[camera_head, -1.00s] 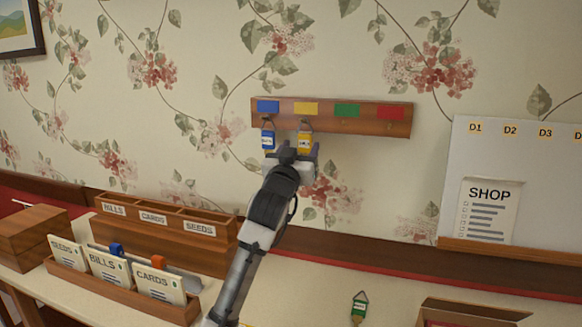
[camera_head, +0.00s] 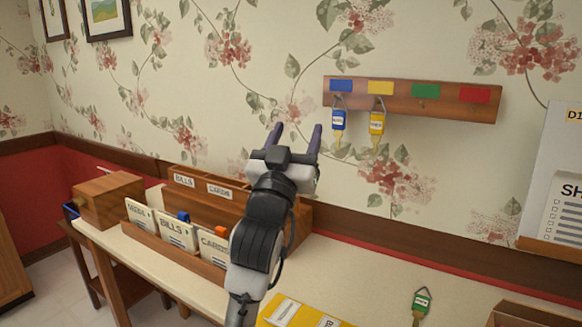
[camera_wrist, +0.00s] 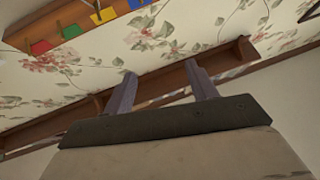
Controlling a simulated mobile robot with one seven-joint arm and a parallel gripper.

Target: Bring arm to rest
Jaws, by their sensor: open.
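My gripper (camera_head: 296,140) is open and empty in the head view, raised in front of the wallpapered wall with its fingers pointing up. It is left of and slightly below the wooden key rack (camera_head: 411,100). In the wrist view my gripper (camera_wrist: 160,88) shows two spread fingers with nothing between them. A key with a blue tag (camera_head: 338,121) hangs under the blue label. A key with a yellow tag (camera_head: 377,124) hangs under the yellow label. Both hang apart from my gripper. The rack also shows in the wrist view (camera_wrist: 75,27).
A wooden sorter (camera_head: 298,225) and a rack of labelled cards (camera_head: 176,257) stand behind and left of my arm. A wooden box (camera_head: 106,198) is at the far left. A green-tagged key (camera_head: 421,303) and a yellow item (camera_head: 300,315) lie on the desk. A whiteboard (camera_head: 557,130) is at right.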

